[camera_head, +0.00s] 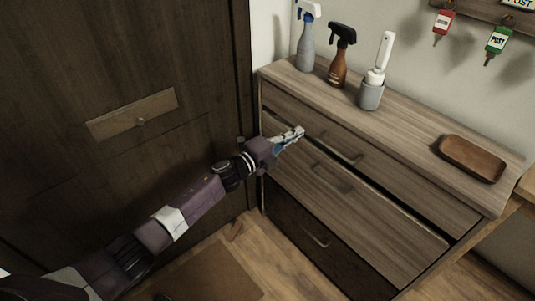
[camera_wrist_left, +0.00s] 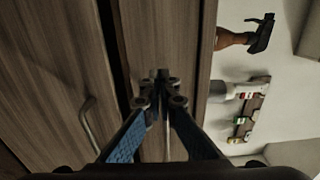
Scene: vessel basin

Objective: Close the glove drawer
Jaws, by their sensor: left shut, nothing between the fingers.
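A wooden drawer cabinet stands at centre right in the head view. Its middle drawer (camera_head: 375,215) sits a little out from the body, with a dark gap along its upper edge; no gloves show. The middle drawer front, with its bar handle, also shows in the left wrist view (camera_wrist_left: 60,70). The top drawer (camera_head: 390,165) looks shut, and so does the dark bottom drawer (camera_head: 300,235). My left gripper (camera_head: 300,133) is shut and empty, in front of the cabinet's upper left part near the top drawer. Contact with the front is unclear. My right gripper is out of view.
A grey spray bottle (camera_head: 306,50), a brown spray bottle (camera_head: 338,65), a grey cup with a white-handled brush (camera_head: 371,95) and a wooden tray (camera_head: 471,160) stand on the cabinet top. A dark door (camera_head: 60,110) is at left. Key tags hang on the wall.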

